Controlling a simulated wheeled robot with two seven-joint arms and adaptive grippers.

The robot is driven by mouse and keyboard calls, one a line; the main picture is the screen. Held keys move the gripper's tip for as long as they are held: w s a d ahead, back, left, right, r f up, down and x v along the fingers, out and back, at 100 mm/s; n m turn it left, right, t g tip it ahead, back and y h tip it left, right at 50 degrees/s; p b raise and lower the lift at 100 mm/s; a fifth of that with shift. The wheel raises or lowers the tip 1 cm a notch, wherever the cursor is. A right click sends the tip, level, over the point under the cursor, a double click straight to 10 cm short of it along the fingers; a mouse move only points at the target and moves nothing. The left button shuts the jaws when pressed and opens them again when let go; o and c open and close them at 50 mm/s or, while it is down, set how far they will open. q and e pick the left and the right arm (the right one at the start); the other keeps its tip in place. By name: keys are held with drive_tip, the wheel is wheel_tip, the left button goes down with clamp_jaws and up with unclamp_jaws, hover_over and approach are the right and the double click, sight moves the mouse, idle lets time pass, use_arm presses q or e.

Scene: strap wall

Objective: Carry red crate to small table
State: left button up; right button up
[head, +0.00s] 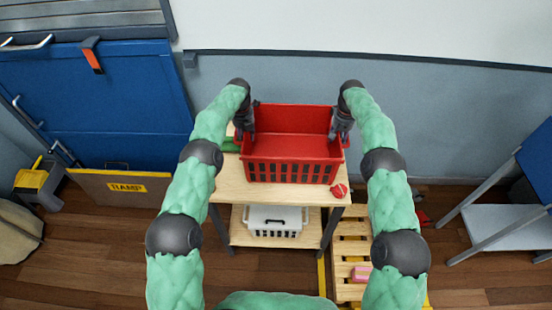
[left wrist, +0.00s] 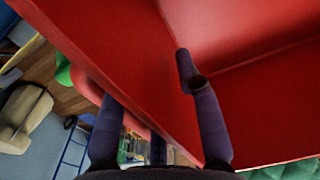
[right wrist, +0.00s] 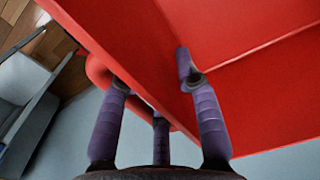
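The red crate (head: 293,158) is upright over the top of a wooden table (head: 230,188) with dark legs. I cannot tell whether its bottom touches the top. My left gripper (head: 245,128) is at the crate's left side wall, and my right gripper (head: 338,128) is at its right side wall. In the left wrist view, the fingers (left wrist: 160,105) straddle the wall of the crate (left wrist: 110,45), one inside and others outside. The right wrist view shows the same hold, fingers (right wrist: 160,100) astride the wall (right wrist: 130,50). The crate looks empty.
A small red object (head: 339,190) lies at the table's front right corner, and something green (head: 230,145) is left of the crate. A white basket (head: 272,220) sits on the lower shelf. A wooden pallet (head: 350,250) stands right. A blue-topped stand (head: 538,160) is far right.

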drive_tip(key=shift+r, duration=0.1)
use_arm(q)
wheel_tip(320, 180, up, 12)
use_arm(e)
wheel_tip(320, 180, up, 12)
idle(1.1)
use_arm(q)
drive_tip(key=shift+a, duration=0.1)
idle(0.3)
